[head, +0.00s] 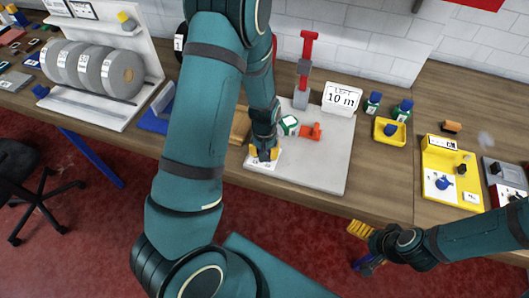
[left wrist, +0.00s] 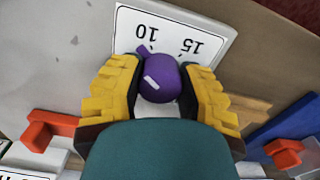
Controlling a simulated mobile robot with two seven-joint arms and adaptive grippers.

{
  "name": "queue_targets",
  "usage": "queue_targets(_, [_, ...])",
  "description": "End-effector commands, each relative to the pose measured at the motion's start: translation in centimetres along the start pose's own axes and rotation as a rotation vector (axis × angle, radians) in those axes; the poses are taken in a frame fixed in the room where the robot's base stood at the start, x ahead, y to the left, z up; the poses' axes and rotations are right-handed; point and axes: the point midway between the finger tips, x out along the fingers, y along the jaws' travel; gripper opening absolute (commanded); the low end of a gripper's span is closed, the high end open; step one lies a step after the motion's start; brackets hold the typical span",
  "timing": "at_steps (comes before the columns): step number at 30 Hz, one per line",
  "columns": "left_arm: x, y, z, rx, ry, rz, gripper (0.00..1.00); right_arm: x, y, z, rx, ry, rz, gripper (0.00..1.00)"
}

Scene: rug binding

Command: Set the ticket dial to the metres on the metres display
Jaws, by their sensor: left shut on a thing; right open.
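The metres display (head: 342,98) is a white sign at the back of the grey board and reads "10 m". The ticket dial is a white plate (head: 257,166) at the board's front left with a purple knob (left wrist: 160,80). In the left wrist view the numbers 10 and 15 show; the rest is hidden. A small purple tab on the knob points close to the 10; its exact setting I cannot tell. My left gripper (head: 264,152) is shut around the knob, also in the left wrist view (left wrist: 160,88). My right gripper (head: 360,247) is open and empty, off the table's front edge.
On the grey board (head: 325,172) stand a red-handled post (head: 305,70), a green-and-white roll (head: 289,125) and a red part (head: 312,132). A yellow tray (head: 389,132) and yellow box (head: 452,175) lie to the right. Grey rolls (head: 122,75) stand left.

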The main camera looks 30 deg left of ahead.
Motion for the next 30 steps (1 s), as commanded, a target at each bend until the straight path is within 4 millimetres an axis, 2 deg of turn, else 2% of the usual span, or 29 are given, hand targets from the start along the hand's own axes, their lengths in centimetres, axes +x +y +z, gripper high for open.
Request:
queue_targets(12, [0.17,-0.04,0.24,0.247,-0.006,0.000,0.00,0.87,0.30,0.10,0.000,0.000,0.002,0.95])
queue_targets(30, [0.14,-0.06,0.29,0.305,-0.008,-0.001,0.00,1.01,0.34,0.13,0.000,0.000,0.002,0.95])
